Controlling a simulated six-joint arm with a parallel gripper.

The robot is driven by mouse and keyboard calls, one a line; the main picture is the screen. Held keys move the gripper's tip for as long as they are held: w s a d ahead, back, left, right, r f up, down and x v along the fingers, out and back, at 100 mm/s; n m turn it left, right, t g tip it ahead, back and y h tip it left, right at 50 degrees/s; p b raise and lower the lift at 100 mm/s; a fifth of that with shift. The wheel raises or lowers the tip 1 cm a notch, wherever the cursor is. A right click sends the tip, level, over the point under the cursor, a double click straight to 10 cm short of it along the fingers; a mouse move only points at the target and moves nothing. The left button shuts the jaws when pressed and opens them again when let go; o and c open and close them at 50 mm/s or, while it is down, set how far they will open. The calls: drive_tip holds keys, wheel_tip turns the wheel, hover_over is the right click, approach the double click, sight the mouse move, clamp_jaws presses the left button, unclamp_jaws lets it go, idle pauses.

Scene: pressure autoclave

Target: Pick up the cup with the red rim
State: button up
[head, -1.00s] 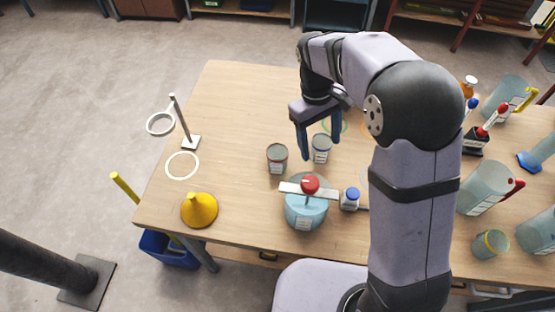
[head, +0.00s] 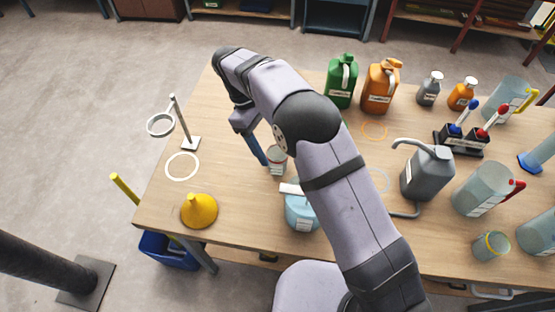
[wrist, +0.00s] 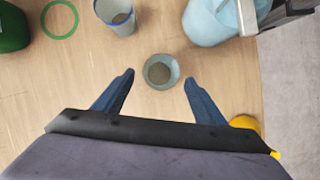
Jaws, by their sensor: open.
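The cup with the red rim (head: 277,166) stands upright on the table, a small grey cup with a white label. Its rim is partly covered by my arm in the head view. In the wrist view the cup (wrist: 160,72) shows from above, just beyond and between my fingertips; its rim looks grey-blue there. My gripper (wrist: 158,79) is open and empty, pointing down; in the head view it (head: 259,150) is just left of the cup. A second cup with a blue rim (wrist: 117,16) shows in the wrist view and is hidden by my arm in the head view.
A light-blue pot (head: 301,212) stands in front of the cup. A yellow funnel (head: 199,210) is at the front left, a ring stand (head: 190,141) at the left. Jugs, including a green one (head: 341,85) and a grey one (head: 426,172), stand at right.

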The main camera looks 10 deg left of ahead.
sight(277, 159)
drive_tip(key=shift+p+x, duration=1.35)
drive_tip(key=shift+x, duration=1.65)
drive_tip(key=c, duration=1.1)
